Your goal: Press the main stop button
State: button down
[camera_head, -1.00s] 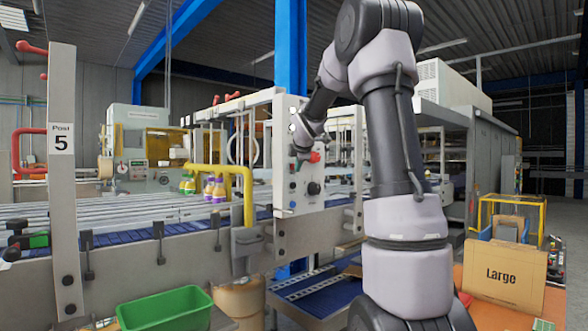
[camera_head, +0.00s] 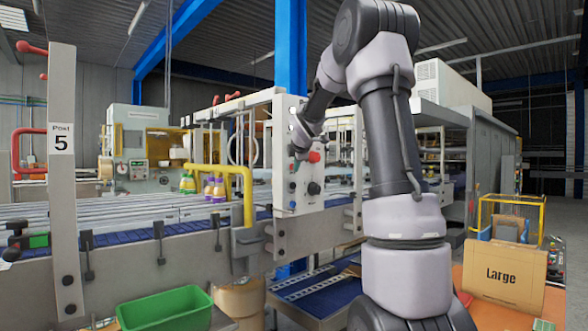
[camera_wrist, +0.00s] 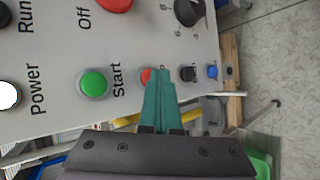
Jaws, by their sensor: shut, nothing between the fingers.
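The control panel (camera_head: 319,193) stands upright at the middle of the head view. A large red button (camera_head: 314,157) sits on it; in the wrist view a large red button (camera_wrist: 115,3) is cut by the top edge beside the word "Off". A smaller red button (camera_wrist: 147,75) sits below the green "Start" button (camera_wrist: 93,83), partly hidden by my fingertips. My gripper (camera_wrist: 160,72) is shut and empty, its teal fingers in front of the panel by the small red button. I cannot tell whether they touch it. In the head view my wrist mostly hides the gripper.
A black knob (camera_wrist: 188,12), a black button (camera_wrist: 188,73) and a blue button (camera_wrist: 212,72) are close by. A white "Power" lamp or button (camera_wrist: 8,95) is at the left. A yellow rail (camera_head: 247,190), conveyor, green bin (camera_head: 165,310) and "Large" carton (camera_head: 505,272) stand around.

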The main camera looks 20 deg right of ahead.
jog(key=shift+s+d, duration=0.3)
jog(key=shift+s, duration=0.55)
jog(key=s, duration=0.1)
jog(key=s+d, duration=0.1)
jog(key=s, duration=0.2)
jog(key=shift+s+d, duration=0.35)
jog(key=shift+a, duration=0.1)
dwell(0.5)
jog(key=s+a+f+m+g+y, duration=0.1)
jog(key=s+a+f+m, duration=0.1)
jog(key=s+a+m, duration=0.4)
jog(key=s+a+f+m+g+y, duration=0.1)
jog(key=s+a+m, duration=0.5)
jog(key=s, duration=1.1)
jog(key=s+a+f+m+g+y, duration=0.1)
jog(key=s+a+f+m, duration=0.3)
jog(key=s+m, duration=0.4)
jog(key=s+a+y, duration=0.1)
jog(key=s, duration=0.2)
jog(key=shift+s+a+g+y, duration=0.25)
jog(key=shift+a+g+y, duration=0.15)
